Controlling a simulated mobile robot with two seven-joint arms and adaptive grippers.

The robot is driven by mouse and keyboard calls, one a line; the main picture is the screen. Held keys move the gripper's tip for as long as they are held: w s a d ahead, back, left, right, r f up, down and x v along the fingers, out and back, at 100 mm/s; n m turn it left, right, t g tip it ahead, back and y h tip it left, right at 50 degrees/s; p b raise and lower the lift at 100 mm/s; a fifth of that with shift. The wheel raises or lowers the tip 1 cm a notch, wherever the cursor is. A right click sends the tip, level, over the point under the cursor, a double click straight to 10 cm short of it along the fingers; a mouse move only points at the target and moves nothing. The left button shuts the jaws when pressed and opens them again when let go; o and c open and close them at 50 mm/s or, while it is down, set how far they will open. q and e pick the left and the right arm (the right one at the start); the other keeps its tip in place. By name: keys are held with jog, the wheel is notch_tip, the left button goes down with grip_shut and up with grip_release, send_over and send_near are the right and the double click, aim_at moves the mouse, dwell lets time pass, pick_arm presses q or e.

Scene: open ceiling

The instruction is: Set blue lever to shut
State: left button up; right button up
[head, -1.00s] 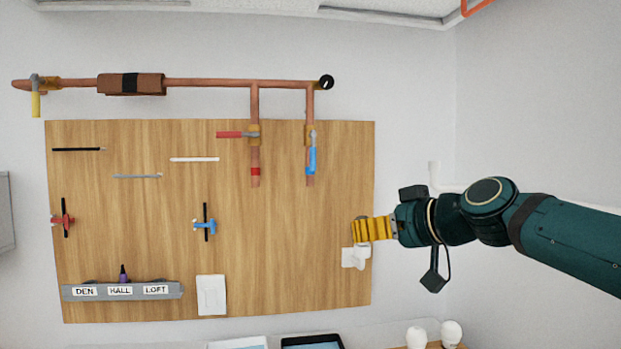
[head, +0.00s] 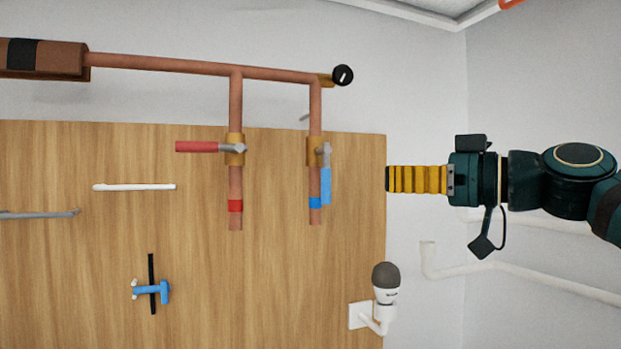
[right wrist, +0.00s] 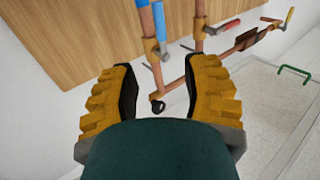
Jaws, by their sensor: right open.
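The blue lever (head: 326,185) sits on a brass valve (head: 313,152) on the right vertical copper pipe. Its handle hangs straight down, in line with the pipe, beside a blue band. The right wrist view shows the blue lever (right wrist: 159,20) at the top, above and beyond the fingers. My right gripper (head: 388,179) is to the right of the lever, at about its height and apart from it. In the right wrist view its yellow fingers (right wrist: 157,85) are spread, with nothing held between them. My left gripper is out of view.
A red lever (head: 197,146) points left on the neighbouring pipe. A black round knob (head: 343,75) ends the upper pipe. A lamp (head: 386,285) projects below at the wooden board's (head: 80,250) right edge. Space between gripper and lever looks clear.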

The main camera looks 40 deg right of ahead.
aim_at(330, 178)
jog(key=x, duration=1.3)
jog(key=shift+w+a, duration=0.1)
grip_shut()
